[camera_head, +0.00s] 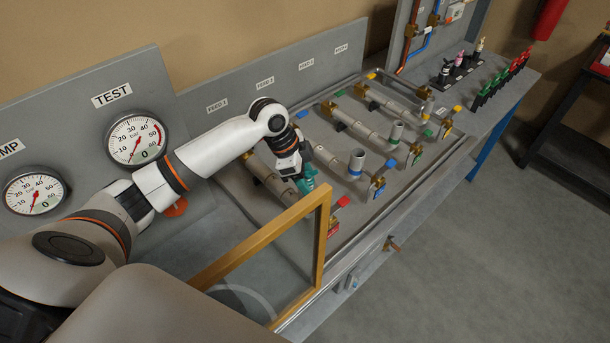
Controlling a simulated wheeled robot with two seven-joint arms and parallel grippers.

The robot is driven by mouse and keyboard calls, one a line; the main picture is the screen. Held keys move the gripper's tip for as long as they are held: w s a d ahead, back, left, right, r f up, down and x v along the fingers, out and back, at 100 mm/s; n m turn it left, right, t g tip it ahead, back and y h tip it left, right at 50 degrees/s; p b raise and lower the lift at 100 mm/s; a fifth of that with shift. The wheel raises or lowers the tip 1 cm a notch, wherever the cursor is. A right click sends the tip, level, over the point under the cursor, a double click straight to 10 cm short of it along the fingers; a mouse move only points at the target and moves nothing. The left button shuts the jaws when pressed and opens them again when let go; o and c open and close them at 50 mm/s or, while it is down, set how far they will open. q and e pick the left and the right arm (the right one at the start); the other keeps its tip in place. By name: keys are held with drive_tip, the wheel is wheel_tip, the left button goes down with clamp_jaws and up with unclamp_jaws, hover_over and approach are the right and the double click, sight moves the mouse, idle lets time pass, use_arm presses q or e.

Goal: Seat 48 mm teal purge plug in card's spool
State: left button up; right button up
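My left gripper (302,172) reaches down over the nearest pipe row on the bench, below the FEED 1 label. A teal piece, the purge plug (309,176), shows at its fingertips, and the gripper appears shut on it. The spool under it is mostly hidden by the gripper and plug, so I cannot tell whether the plug is inside it, touching it or just above it. My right gripper is not in view.
A yellow-framed clear panel (318,240) stands close in front of the gripper. Valves with coloured handles (377,184) line the bench's front edge. A black rack (459,70) with several small plugs stands at the far right. Gauges (137,139) are on the left panel.

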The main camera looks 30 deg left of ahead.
use_arm(q)
drive_tip(key=shift+a+r+b, duration=0.15)
drive_tip(key=shift+r+b, duration=0.15)
drive_tip(key=shift+r, duration=0.05)
drive_tip(key=b+v, duration=0.3)
drive_tip(key=v, duration=0.8)
drive_tip(key=shift+r+b, duration=0.15)
drive_tip(key=shift+b, duration=0.2)
drive_tip(key=shift+w, duration=0.1)
